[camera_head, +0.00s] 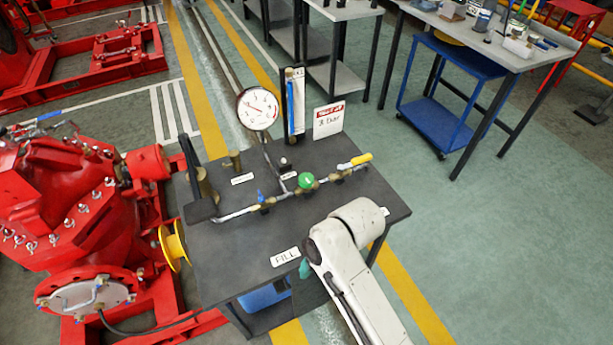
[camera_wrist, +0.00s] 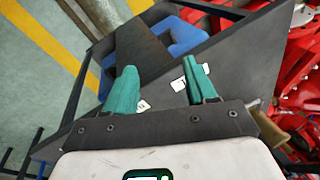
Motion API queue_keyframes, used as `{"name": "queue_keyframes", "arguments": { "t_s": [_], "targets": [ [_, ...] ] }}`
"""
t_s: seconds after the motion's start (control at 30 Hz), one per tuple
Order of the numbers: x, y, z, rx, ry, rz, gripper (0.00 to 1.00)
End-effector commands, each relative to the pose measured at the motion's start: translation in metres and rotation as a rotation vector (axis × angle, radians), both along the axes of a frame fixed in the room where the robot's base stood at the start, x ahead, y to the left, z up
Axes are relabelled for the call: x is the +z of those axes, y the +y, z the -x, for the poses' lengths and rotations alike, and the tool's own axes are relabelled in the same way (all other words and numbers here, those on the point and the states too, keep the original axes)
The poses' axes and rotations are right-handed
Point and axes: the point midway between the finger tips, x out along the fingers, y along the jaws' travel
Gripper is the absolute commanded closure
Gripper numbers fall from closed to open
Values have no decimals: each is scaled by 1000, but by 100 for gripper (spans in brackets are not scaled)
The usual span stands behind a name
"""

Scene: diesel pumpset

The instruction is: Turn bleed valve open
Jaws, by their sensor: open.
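A pipe run (camera_head: 238,212) with several small valves lies on a dark table (camera_head: 238,265). It carries a blue-handled valve (camera_head: 261,197), a green round knob (camera_head: 306,181) and a yellow lever (camera_head: 361,159) at its right end. A small black knob (camera_head: 283,161) stands behind it. Small labels are too blurred to show which is the bleed valve. My gripper (camera_wrist: 158,66) is open and empty, its two teal fingers apart in the wrist view. In the head view one teal finger (camera_head: 304,268) shows near the table's front edge, beside the FILL label (camera_head: 284,257). No valve shows clearly in the wrist view.
A round pressure gauge (camera_head: 257,108), a blue sight tube (camera_head: 294,103) and a red-and-white sign (camera_head: 328,120) rise at the table's back. Red machinery (camera_head: 75,200) stands close on the left. A blue cart (camera_head: 446,95) is at the back right; the floor at right is clear.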

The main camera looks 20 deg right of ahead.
Motion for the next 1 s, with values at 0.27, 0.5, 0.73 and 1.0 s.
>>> {"name": "queue_keyframes", "arguments": {
  "t_s": [0.27,0.5,0.73,1.0],
  "targets": [
    [27,26,-112,-130,64,-32,28],
    [60,2,-185,-313,137,39,28],
    [98,-52,-233,-547,188,143,28],
    [120,-88,-250,-693,207,198,28]
  ]
}}
